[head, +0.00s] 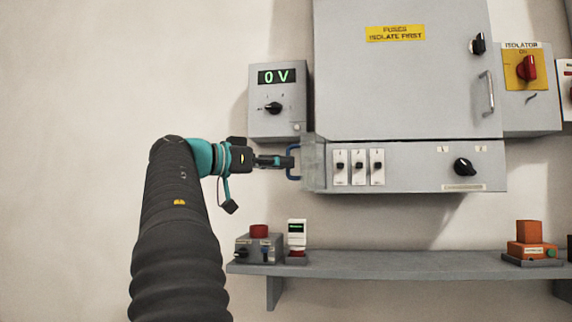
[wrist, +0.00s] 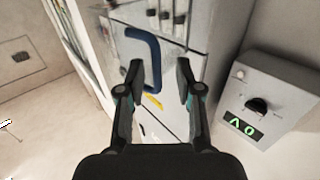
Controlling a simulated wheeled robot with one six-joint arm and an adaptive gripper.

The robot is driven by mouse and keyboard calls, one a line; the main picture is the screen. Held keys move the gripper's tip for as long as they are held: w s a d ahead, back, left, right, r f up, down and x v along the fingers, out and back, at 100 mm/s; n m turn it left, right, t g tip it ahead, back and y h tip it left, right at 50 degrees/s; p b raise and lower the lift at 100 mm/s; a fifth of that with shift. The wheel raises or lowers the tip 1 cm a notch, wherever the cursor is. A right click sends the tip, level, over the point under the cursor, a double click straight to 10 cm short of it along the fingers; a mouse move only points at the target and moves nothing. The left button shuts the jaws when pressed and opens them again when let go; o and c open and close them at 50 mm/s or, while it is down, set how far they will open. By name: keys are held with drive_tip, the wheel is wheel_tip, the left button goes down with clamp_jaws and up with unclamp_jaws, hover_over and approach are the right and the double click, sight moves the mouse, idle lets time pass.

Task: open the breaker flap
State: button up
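A blue loop handle (head: 293,162) stands at the left end of the lower grey panel, on a narrow, pale plate (head: 313,163) that looks like the breaker flap. I cannot tell its exact angle. Three breakers (head: 358,167) show uncovered to its right. My gripper (head: 287,162) reaches the handle from the left in the head view. In the wrist view my gripper (wrist: 158,76) is open, and the blue handle (wrist: 152,48) lies between and ahead of the fingertips, nearer the left finger. Contact is not clear.
The grey box with the 0 V display (head: 277,100) is just above my gripper. A shelf (head: 400,264) below bears small devices, including a red-topped box (head: 259,247). A black knob (head: 463,167) is on the panel's right. The wall at left is bare.

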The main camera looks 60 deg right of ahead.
drive_tip(key=v, duration=1)
drive_tip(key=shift+d, duration=0.1)
